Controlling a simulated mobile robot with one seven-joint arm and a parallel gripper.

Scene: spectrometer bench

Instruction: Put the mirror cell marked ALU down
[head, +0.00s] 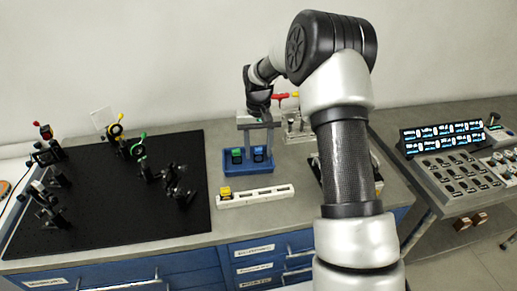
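My gripper (256,138) points down over the blue tray (238,172) at the middle of the bench. Its fingers reach down to the cells there, but their gap is too small to judge. Two small dark cells stand at the tray, one with a green top (237,155) and one with a blue top (258,153). The blue-topped one is under my gripper; I cannot tell whether it is held. A yellow-topped cell (225,192) sits at the left end of a white slotted rack (283,197). No ALU mark can be read on any cell.
A black optical board (110,225) with several mounts fills the left of the bench. The white rack's other slots look empty. A control console (455,165) stands at the right. My arm hides part of the bench.

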